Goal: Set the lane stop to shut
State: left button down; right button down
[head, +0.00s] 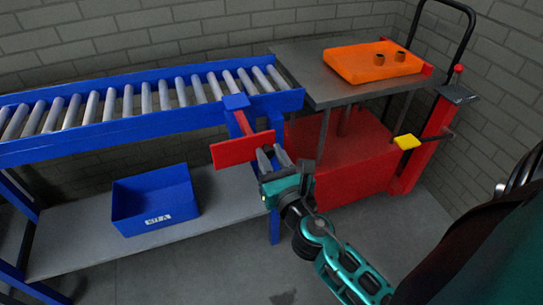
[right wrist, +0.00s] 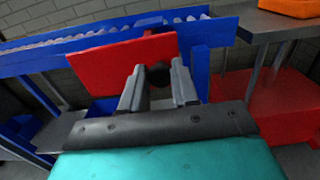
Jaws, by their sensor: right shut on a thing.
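The lane stop is a red plate (head: 232,152) on a red arm (head: 243,123) that comes from a blue bracket (head: 236,102) on the front rail of the roller conveyor. The plate stands below roller height, in front of the rail. My right gripper (head: 272,155) is at the plate's right end. In the right wrist view the red plate (right wrist: 120,65) is just beyond the fingers, and my right gripper (right wrist: 159,84) is shut on a dark round knob (right wrist: 159,73) between its fingers. How the knob joins the plate is hidden. My left gripper is out of view.
The blue roller conveyor (head: 180,124) runs left, with a blue bin (head: 155,203) on its grey lower shelf (head: 90,222). At right, a red cart (head: 350,160) with a grey top holds an orange tray (head: 372,64); a yellow pedal-like piece (head: 407,142) juts from it.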

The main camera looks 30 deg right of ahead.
dwell(0.3)
jog(key=shift+w+r, duration=0.1)
jog(key=shift+w, duration=0.2)
pick_arm(q)
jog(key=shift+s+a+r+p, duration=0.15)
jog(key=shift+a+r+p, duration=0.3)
jog(key=shift+p, duration=0.65)
pick_arm(e)
jog(key=x, duration=1)
jog(key=c, duration=0.9)
grip_release()
jog(key=shift+c, duration=0.2)
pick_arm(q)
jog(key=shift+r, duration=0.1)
pick_arm(e)
jog(key=shift+s, duration=0.1)
